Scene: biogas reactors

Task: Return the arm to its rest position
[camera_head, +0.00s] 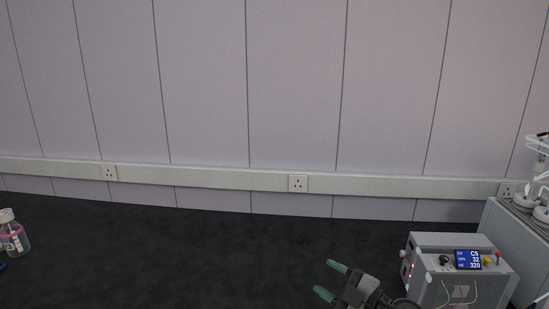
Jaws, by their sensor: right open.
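My right gripper (331,280) shows at the bottom edge of the head view, right of centre. Its two green-tipped fingers are apart and point to the left, with nothing between them. It is over the dark bench surface (190,255), left of a grey control box. My left gripper is not in this view.
The grey control box (424,241) with a lit blue display stands close to the right of my gripper. More equipment (525,225) stands at the far right edge. A clear bottle (14,236) is at the left edge. The middle of the bench is clear. A panelled wall (290,90) with sockets closes the back.

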